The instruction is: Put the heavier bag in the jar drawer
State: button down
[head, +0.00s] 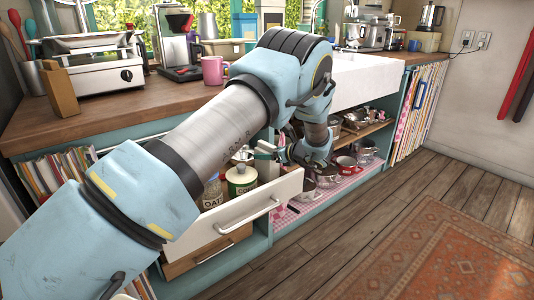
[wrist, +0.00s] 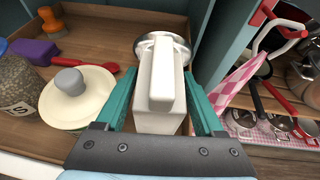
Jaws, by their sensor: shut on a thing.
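The jar drawer (head: 275,205) is pulled out under the counter. It holds a glass oats jar (head: 213,192) and a green jar with a cream lid (head: 242,180). My gripper (wrist: 160,85) is at the drawer's right end, beside the cream lid (wrist: 78,103) in the wrist view. I cannot tell from these views whether the item touches the drawer floor. No second bag can be made out.
The wooden floor in front is clear.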

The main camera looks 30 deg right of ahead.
jog(key=shift+f, duration=0.3)
dwell(0.5)
grip_release()
jog(key=b+v, duration=0.1)
jog(key=v, duration=0.9)
jog(key=shift+s+d+r+b, duration=0.1)
jog(key=shift+s+r+b, duration=0.05)
jog(key=shift+s+b, duration=0.2)
grip_shut()
dwell(0.8)
dwell(0.8)
